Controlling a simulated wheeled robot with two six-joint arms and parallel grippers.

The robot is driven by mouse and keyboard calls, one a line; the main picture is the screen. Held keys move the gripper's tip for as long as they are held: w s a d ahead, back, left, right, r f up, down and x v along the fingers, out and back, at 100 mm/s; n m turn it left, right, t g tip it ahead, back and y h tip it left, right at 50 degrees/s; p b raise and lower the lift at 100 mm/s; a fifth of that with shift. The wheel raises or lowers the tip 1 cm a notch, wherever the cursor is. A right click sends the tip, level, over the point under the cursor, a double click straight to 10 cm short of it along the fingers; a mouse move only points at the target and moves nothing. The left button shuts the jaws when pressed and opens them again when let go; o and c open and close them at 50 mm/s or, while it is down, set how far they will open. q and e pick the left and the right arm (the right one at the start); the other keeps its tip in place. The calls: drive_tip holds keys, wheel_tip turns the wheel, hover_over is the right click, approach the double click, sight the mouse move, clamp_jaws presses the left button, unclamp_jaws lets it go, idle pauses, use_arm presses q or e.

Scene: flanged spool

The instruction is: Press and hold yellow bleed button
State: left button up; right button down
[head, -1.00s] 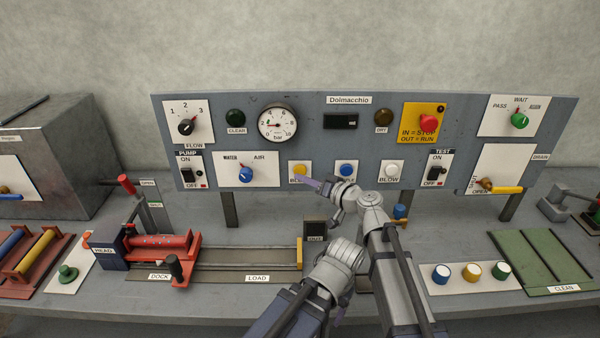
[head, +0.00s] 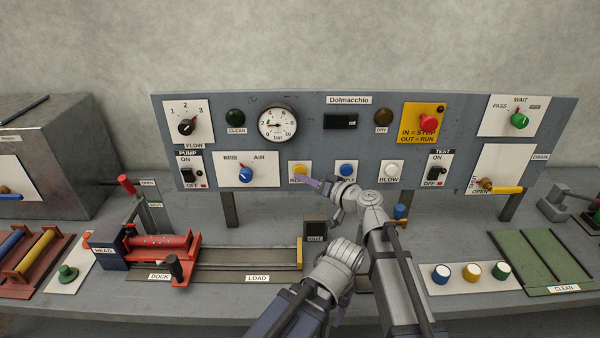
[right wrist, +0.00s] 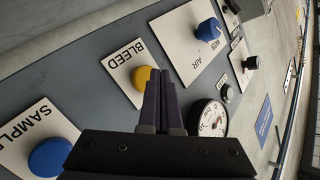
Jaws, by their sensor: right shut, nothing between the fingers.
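The yellow bleed button (head: 300,170) sits on a white plate in the lower row of the grey panel. In the right wrist view the yellow button (right wrist: 146,78) shows beside the word BLEED. My right gripper (head: 308,182) is shut and empty, its dark fingers just below and right of the button in the head view. In the right wrist view the closed fingers (right wrist: 164,85) overlap the button's edge. I cannot tell whether the tips touch the button or how far it is pushed in. My left gripper is not in view.
A blue button (head: 346,170) and a white blow button (head: 391,168) stand to the right on the panel (head: 270,182). The water/air knob (head: 246,174) is to the left, the gauge (head: 277,124) above. A red spool (head: 160,246) lies on the bench below.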

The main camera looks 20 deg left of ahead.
drive_tip(key=shift+w+a, duration=0.1)
drive_tip(key=shift+w, duration=0.25)
drive_tip(key=shift+w+a, duration=0.15)
drive_tip(key=shift+w, duration=0.35)
idle(0.7)
drive_tip(key=shift+s, duration=0.15)
idle(0.4)
drive_tip(key=shift+s+d, duration=0.25)
drive_tip(key=shift+s, duration=0.5)
drive_tip(key=s, duration=0.2)
drive_tip(key=s+d, duration=0.1)
drive_tip(key=s, duration=0.1)
drive_tip(key=shift+s+d, duration=0.2)
drive_tip(key=shift+s, duration=0.2)
idle(0.4)
